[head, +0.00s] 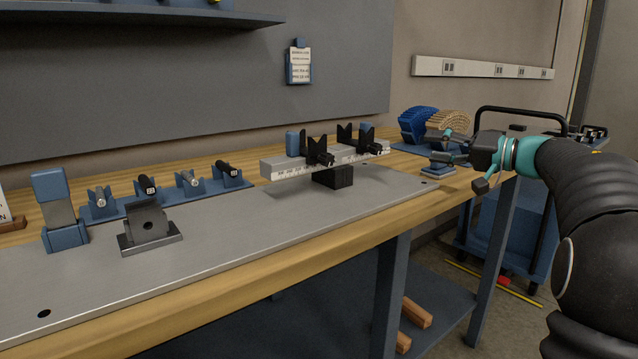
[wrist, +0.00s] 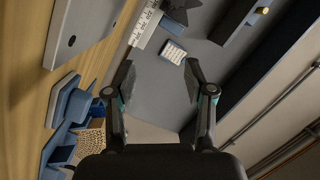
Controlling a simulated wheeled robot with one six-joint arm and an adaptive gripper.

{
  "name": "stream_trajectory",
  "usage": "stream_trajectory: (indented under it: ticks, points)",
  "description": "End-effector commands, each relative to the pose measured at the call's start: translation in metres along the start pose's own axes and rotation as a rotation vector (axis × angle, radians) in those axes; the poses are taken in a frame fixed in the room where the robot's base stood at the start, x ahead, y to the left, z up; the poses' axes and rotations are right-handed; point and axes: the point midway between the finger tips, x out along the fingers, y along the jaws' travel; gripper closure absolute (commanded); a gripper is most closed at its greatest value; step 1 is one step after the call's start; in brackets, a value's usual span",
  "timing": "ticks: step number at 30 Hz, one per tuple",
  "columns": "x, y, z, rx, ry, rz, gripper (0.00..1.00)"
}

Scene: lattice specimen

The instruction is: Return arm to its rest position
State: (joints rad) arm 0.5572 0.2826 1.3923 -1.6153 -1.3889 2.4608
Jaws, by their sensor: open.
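My gripper (head: 443,147) is at the right end of the workbench in the head view, pointing left, above a small blue-grey stand (head: 438,171). The wrist view shows its two fingers (wrist: 158,80) spread apart with nothing between them. My dark arm with teal joints reaches in from the right edge. A tan lattice piece (head: 450,122) and a blue ribbed piece (head: 418,121) stand behind the gripper at the bench's back right. The tan lattice piece also shows in the wrist view (wrist: 92,139), left of the fingers.
A ruled beam (head: 290,166) with black V-blocks rests on a black block on the grey plate (head: 230,245). A blue rack (head: 160,202) and a grey angled fixture (head: 149,228) stand left. A blue cart (head: 500,235) stands beyond the bench's right end.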

Motion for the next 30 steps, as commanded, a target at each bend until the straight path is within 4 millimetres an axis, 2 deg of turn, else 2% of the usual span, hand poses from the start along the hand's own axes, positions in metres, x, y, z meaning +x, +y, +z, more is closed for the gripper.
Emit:
stream_trajectory:
  ticks: [3, 5, 9, 12, 16, 20, 23, 26, 30]
  points:
    - [-0.003, 0.024, -0.033, -0.190, 0.178, 0.077, 0.46]
    - [-0.009, 0.040, -0.048, -0.270, 0.266, 0.137, 0.46]
    - [-0.032, 0.074, -0.076, -0.432, 0.447, 0.329, 0.46]
    - [-0.054, 0.094, -0.085, -0.520, 0.539, 0.506, 0.46]
    - [-0.085, 0.117, -0.079, -0.591, 0.590, 0.762, 0.46]
    - [-0.115, 0.136, -0.049, -0.609, 0.549, 1.025, 0.46]
    - [-0.134, 0.147, -0.009, -0.590, 0.451, 1.204, 0.46]
    - [-0.148, 0.153, 0.044, -0.547, 0.303, 1.345, 0.46]
    - [-0.160, 0.151, 0.135, -0.464, 0.043, 1.448, 0.46]
